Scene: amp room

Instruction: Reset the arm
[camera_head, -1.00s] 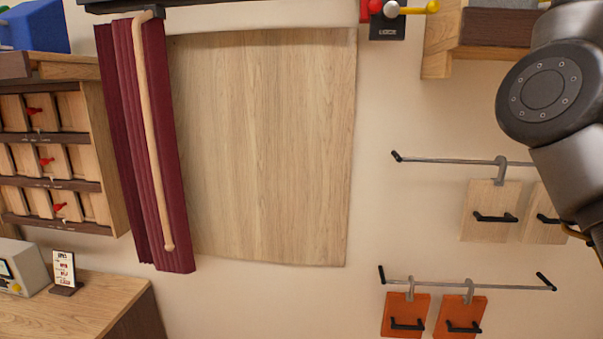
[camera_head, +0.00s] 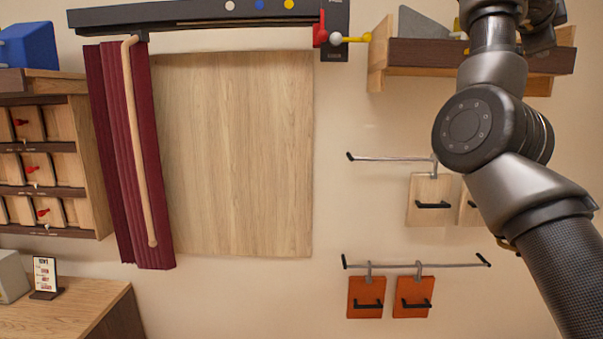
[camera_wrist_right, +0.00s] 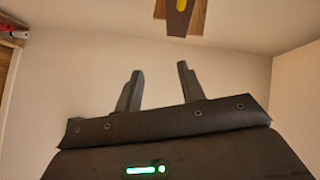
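My right arm (camera_head: 492,130) reaches up from the lower right edge of the head view, bends at a round grey joint, and runs out of the top edge. Its gripper is not clearly visible there. In the right wrist view my right gripper (camera_wrist_right: 160,72) has its two dark fingers spread apart with nothing between them. Behind them is a plain beige wall. My left arm and left gripper are not in any view.
A wooden shelf (camera_head: 400,52) is close behind my right arm. Below it are rails with hanging pale wooden panels (camera_head: 428,190) and orange panels (camera_head: 365,290). A maroon curtain (camera_head: 130,160), a wooden board (camera_head: 235,160) and a drawer cabinet (camera_head: 90,140) stand left. The centre is clear.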

